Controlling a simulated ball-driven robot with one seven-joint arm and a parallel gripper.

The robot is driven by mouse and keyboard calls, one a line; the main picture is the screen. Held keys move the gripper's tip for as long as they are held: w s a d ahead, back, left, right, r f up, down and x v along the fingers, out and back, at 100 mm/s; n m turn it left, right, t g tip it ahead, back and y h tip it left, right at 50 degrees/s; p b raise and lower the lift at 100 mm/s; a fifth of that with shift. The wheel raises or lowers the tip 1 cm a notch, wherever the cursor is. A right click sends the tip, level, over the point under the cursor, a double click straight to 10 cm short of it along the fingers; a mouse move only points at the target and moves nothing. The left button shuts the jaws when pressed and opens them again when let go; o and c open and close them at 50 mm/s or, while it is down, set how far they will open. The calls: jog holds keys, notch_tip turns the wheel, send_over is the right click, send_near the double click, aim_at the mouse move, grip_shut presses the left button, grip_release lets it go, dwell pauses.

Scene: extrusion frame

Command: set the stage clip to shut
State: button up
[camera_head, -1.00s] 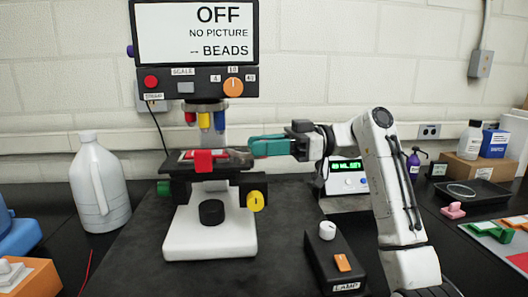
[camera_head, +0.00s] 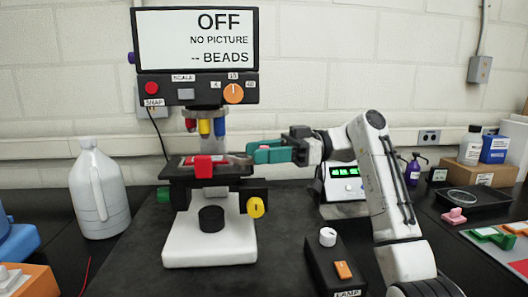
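The microscope's black stage (camera_head: 180,175) carries a slide with a white and red top (camera_head: 195,160). A red tab (camera_head: 203,167) hangs over the stage's front edge. A small grey piece (camera_head: 237,160), perhaps the stage clip, shows at the stage's right end; I cannot tell whether it is open or shut. My gripper (camera_head: 250,153), with teal fingers, points left at the right end of the stage, close to that piece. I cannot tell whether its fingers touch anything or how far apart they are.
Objective lenses (camera_head: 205,125) hang close above the stage. The microscope's screen (camera_head: 197,36) reads OFF, NO PICTURE. A yellow knob (camera_head: 255,207) sits below my gripper. A lamp control box (camera_head: 335,265) stands at front right. A white jug (camera_head: 98,190) stands left.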

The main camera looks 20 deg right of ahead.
jog(key=shift+d, duration=0.1)
jog(key=s+d+b, duration=0.1)
jog(key=d, duration=0.9)
jog(key=shift+d, duration=0.25)
dwell(0.3)
